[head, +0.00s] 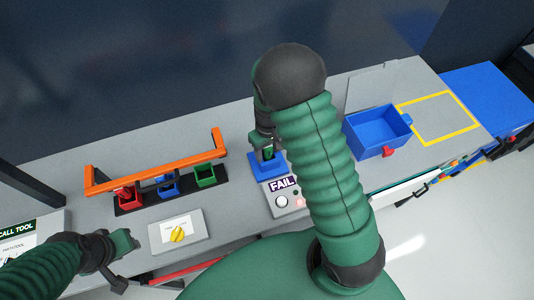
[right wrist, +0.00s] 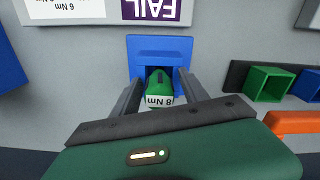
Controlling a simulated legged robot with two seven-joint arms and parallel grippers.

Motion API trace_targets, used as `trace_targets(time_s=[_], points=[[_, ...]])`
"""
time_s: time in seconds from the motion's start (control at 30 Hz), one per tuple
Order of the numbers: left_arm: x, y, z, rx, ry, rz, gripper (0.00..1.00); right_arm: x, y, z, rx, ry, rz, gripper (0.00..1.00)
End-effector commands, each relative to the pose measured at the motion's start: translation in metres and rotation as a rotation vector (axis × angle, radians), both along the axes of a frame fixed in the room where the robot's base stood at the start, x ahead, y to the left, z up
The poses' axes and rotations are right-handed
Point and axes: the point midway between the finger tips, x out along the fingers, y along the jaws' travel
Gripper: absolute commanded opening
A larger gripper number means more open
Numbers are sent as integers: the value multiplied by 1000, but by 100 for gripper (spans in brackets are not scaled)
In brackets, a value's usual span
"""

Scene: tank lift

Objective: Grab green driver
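The green driver (right wrist: 159,88) stands in a blue holder (right wrist: 160,48) in the right wrist view, with an "8 Nm" label facing me. In the head view only a little green of the driver (head: 268,153) shows in the blue holder (head: 266,168). My right gripper (right wrist: 160,84) is open, with one finger on each side of the driver and narrow gaps visible. In the head view my right gripper (head: 263,143) is over the holder, partly hidden by my arm. My left gripper (head: 124,262) is open and empty near the table's front left.
A "FAIL" panel (head: 283,183) adjoins the holder. A rack with red, blue and green sockets (head: 205,174) stands left under an orange bar (head: 160,163). A blue bin (head: 377,130) stands right.

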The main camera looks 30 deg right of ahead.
Motion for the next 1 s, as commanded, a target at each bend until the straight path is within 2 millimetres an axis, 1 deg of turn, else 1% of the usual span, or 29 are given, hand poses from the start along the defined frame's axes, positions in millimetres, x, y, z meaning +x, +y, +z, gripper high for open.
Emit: trace_targets(time_s=[0.03, 0.37, 0.67, 0.77, 0.87, 1.0], points=[[0, 0, 0, 0, 0, -1, 34, 0, 0, 0, -1, 0, 0, 44], [0, 0, 1, 0, -1, 0, 34, 0, 3, 2, -5, 0, 2, 0], [0, 0, 1, 0, -1, 0, 34, 0, 4, 3, -3, 0, 1, 0], [0, 0, 1, 0, -1, 0, 34, 0, 4, 7, -4, -1, 2, 0], [0, 0, -1, 0, -1, 0, 34, 1, 4, 21, -4, -5, 2, 0], [0, 0, -6, 0, -1, 0, 34, 1, 4, 56, -4, -7, 3, 0]])
